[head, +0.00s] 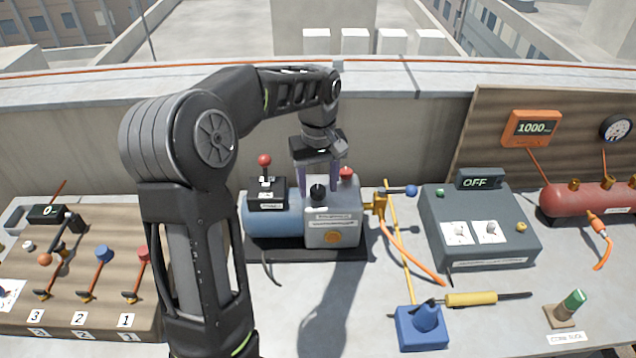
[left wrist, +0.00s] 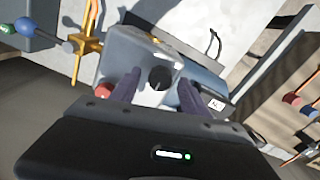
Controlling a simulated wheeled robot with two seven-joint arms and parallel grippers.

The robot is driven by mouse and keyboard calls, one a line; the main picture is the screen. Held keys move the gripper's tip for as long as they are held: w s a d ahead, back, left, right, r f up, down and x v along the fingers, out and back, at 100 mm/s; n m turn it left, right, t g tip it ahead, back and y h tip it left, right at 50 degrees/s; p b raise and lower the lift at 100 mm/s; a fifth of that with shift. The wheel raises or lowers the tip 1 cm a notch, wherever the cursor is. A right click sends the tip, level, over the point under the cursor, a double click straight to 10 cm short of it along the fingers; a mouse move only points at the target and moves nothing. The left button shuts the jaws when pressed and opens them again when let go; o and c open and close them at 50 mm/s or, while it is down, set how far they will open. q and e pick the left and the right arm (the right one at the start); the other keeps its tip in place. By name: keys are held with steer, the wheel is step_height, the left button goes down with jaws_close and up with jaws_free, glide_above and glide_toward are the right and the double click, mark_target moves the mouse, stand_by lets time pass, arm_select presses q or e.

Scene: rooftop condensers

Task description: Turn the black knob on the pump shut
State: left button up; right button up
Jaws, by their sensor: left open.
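The pump (head: 333,232) has a light grey box and a blue cylinder on a dark base, and stands mid-bench in the head view. Its black knob (head: 318,192) sits on top of the grey box. My left gripper (head: 318,186) is above the pump, pointing down, with its fingers apart on either side of the knob. In the left wrist view the knob (left wrist: 160,78) shows between the two open fingers (left wrist: 157,90). I cannot tell whether either finger touches it. My right gripper does not show.
A red knob (head: 346,173) is close beside the gripper on the pump, and a red-topped lever (head: 265,160) rises at its left. A brass valve with a blue-ended handle (head: 410,191) is right of it. A grey box reading OFF (head: 480,250) stands further right.

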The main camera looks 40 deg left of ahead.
mark_target(318, 188)
arm_select(q)
steer(key=shift+r, duration=3.9)
